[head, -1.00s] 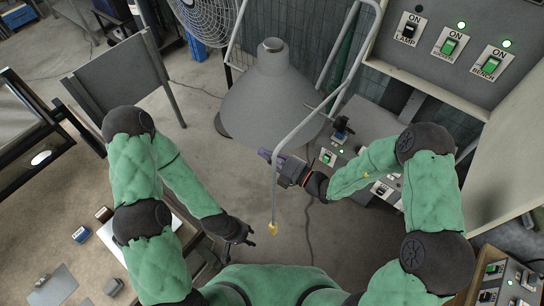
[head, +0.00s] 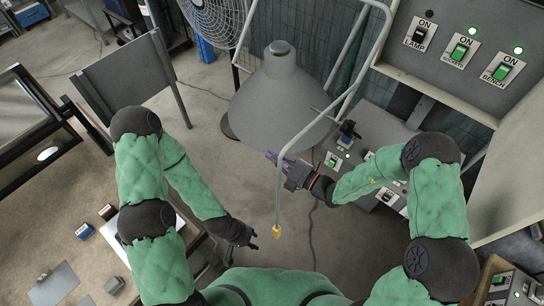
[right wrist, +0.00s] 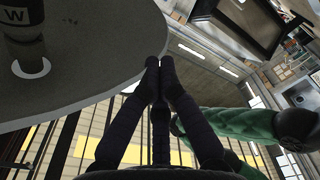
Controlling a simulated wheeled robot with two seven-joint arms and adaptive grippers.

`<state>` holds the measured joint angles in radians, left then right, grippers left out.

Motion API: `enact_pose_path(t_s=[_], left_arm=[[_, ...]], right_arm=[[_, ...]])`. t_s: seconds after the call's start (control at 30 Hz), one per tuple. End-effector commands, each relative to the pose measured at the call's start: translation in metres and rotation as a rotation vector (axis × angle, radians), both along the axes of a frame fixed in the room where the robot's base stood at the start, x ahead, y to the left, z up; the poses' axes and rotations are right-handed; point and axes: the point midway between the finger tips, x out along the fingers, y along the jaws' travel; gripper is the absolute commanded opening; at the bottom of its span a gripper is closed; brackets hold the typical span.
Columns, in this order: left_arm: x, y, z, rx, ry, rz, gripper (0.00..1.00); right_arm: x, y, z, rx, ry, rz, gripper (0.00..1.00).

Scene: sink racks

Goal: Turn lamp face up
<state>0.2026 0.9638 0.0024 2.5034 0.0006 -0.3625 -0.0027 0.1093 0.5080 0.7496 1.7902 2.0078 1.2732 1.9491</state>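The lamp (head: 279,105) is a large grey cone shade with its narrow neck up and its wide opening down, in the upper middle of the head view. The right wrist view shows the wide round end of the lamp (right wrist: 95,75) at upper left, with a dark fitting marked W. My right gripper (head: 272,157) is by the shade's near rim, its purple fingers pointing left. In the right wrist view its fingertips (right wrist: 159,62) are together and overlap the rim's edge; contact is unclear. My left gripper (head: 254,239) is open and empty, low and apart from the lamp.
A grey bent tube frame (head: 325,110) with a yellow tip passes in front of the lamp. A switch panel (head: 440,45) at upper right has a dark LAMP light and two green lights. A fan (head: 215,25) stands behind. Bare floor (head: 205,140) lies left of the lamp.

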Motion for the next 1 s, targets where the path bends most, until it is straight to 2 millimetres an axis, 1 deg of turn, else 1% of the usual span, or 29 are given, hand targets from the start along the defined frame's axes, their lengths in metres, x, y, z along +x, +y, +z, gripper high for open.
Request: enact_pose_path(t_s=[0.23,0.37,0.5,0.7,0.9,1.0], left_arm=[[0.000,0.000,-0.013,0.000,0.000,0.000,0.40],[0.000,0.000,-0.023,0.000,0.000,0.000,0.40],[0.000,0.000,-0.034,0.000,0.000,0.000,0.40],[0.000,0.000,-0.050,0.000,0.000,0.000,0.40],[0.000,0.000,-0.066,0.000,0.000,0.000,0.40],[0.000,0.000,-0.074,0.000,0.000,0.000,0.40]], right_arm=[[0.014,-0.010,-0.024,-0.076,-0.101,-0.004,0.00],[0.027,-0.020,-0.042,-0.143,-0.197,-0.006,0.00],[0.044,-0.032,-0.059,-0.223,-0.305,-0.005,0.00],[0.071,-0.052,-0.078,-0.336,-0.461,-0.005,0.00],[0.100,-0.072,-0.090,-0.448,-0.615,-0.004,0.00],[0.115,-0.084,-0.093,-0.503,-0.693,-0.006,0.00]])
